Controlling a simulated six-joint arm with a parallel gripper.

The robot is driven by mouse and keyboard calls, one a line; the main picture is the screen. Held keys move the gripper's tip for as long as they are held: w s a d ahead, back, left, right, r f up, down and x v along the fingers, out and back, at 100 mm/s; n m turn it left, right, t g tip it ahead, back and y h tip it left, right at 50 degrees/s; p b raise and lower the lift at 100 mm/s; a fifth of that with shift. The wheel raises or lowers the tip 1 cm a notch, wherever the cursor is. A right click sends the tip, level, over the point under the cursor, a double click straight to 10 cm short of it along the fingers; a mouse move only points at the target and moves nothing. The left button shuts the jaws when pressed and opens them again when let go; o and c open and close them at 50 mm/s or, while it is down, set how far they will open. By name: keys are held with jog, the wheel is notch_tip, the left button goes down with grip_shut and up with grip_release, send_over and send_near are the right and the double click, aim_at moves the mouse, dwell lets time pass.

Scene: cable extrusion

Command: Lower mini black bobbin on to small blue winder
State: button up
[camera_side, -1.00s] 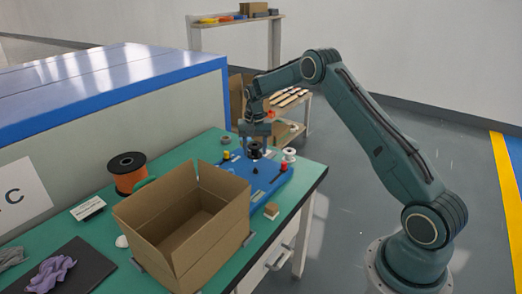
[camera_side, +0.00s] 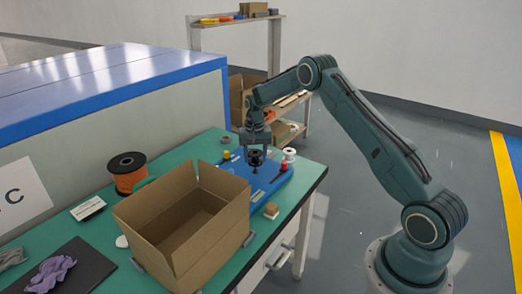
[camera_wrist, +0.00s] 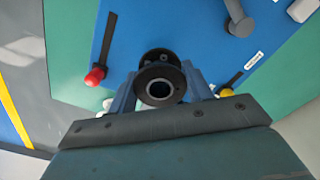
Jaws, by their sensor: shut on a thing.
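The mini black bobbin (camera_side: 255,158) is between the fingers of my gripper (camera_side: 255,150), over the small blue winder (camera_side: 272,181) on the green bench. In the wrist view the bobbin (camera_wrist: 160,82) shows its round flange and hollow centre, with my gripper's fingers (camera_wrist: 162,92) closed on it from both sides. The blue winder (camera_wrist: 175,25) lies beneath, with a red knob (camera_wrist: 95,76), a yellow knob (camera_wrist: 227,92) and a grey crank-like part (camera_wrist: 238,18). The bobbin looks upright. I cannot tell whether it touches the winder, as the spot under it is hidden.
An open cardboard box (camera_side: 150,212) stands close in front of the winder. A spool of orange cable (camera_side: 128,172) is at the left. A white spool (camera_side: 289,154) stands beside the winder. A small brown block (camera_side: 271,209) sits near the bench's right edge.

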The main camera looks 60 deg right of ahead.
aim_at(255, 163)
jog(key=shift+f, duration=1.8)
jog(key=shift+f, duration=0.25)
jog(key=o, duration=1.4)
jog(key=shift+r, duration=0.15)
jog(key=shift+r, duration=3.4)
jog(key=shift+r, duration=0.1)
